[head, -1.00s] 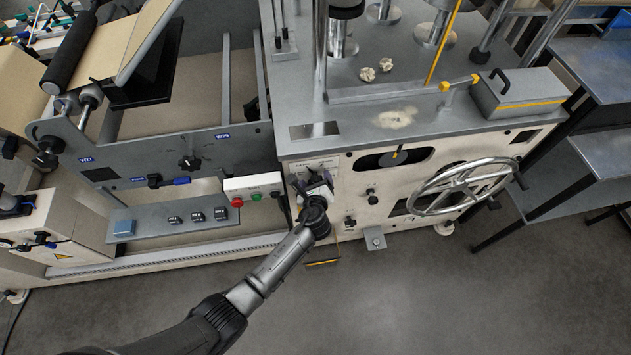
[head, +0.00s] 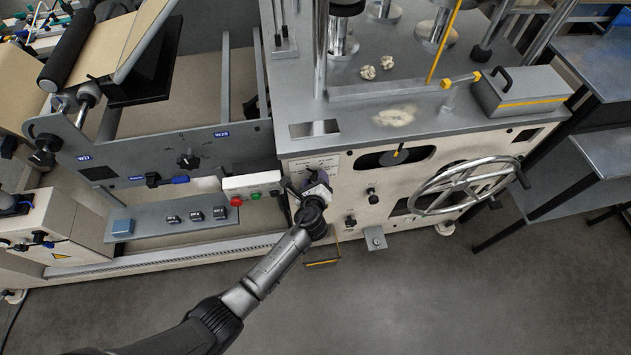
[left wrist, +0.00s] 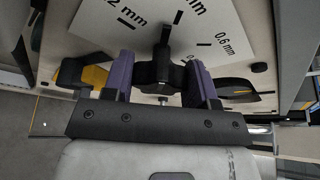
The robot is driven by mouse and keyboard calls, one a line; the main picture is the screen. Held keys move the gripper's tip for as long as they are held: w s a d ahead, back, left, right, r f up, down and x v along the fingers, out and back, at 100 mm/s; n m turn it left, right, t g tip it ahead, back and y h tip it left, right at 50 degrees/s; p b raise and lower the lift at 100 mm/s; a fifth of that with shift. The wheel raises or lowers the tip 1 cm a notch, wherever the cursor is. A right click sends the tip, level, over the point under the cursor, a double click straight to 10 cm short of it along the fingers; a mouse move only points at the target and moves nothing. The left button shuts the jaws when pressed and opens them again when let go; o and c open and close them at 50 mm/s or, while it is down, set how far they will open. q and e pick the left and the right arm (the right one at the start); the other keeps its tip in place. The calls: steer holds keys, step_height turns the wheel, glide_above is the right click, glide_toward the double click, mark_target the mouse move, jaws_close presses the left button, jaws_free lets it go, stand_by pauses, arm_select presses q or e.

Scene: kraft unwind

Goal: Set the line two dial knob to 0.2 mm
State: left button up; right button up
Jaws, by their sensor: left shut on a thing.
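The dial knob (left wrist: 160,72) is black with a narrow pointer, in front of a white dial plate (left wrist: 215,22) in the left wrist view. The pointer aims up the picture, close to a black tick, between a cut-off label ending in "2 mm" and another ending in "mm". A "0.6 mm" label is at the right. My left gripper (left wrist: 161,80) has its purple fingers shut on the knob from both sides. In the head view my left gripper (head: 316,184) is at the machine's front panel and hides the knob. My right gripper is out of view.
A control box (head: 252,186) with red and green buttons is just left of my gripper. A spoked handwheel (head: 465,187) and small black knobs are on the panel to the right. A grey toolbox (head: 522,92) stands on top.

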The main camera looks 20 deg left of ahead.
arm_select(q)
steer(key=n+t+b, duration=0.1)
steer(key=n+b, duration=0.2)
steer(key=b, duration=0.1)
steer(key=f+n+t+h+b, duration=0.1)
steer(key=n+t+b, duration=0.1)
steer(key=n+b, duration=0.1)
steer(key=shift+a+b, duration=0.1)
steer(key=shift+b, duration=0.8)
steer(key=shift+r+n+t+h+b, duration=0.3)
steer(key=shift+n+t+b, duration=0.2)
steer(key=shift+n+b, duration=0.65)
steer(key=o, duration=0.9)
steer(key=shift+m, duration=0.25)
steer(key=shift+s, duration=0.1)
steer(key=shift+s+d+r+p, duration=0.1)
steer(key=shift+s+d+p, duration=0.2)
steer(key=shift+s, duration=1.95)
steer(key=shift+s+d+p, duration=0.1)
steer(key=shift+s+d, duration=0.35)
steer(key=shift+s, duration=1.85)
steer(key=shift+s+d+r+p, duration=0.15)
steer(key=shift+s+d, duration=0.2)
steer(key=shift+s, duration=1.9)
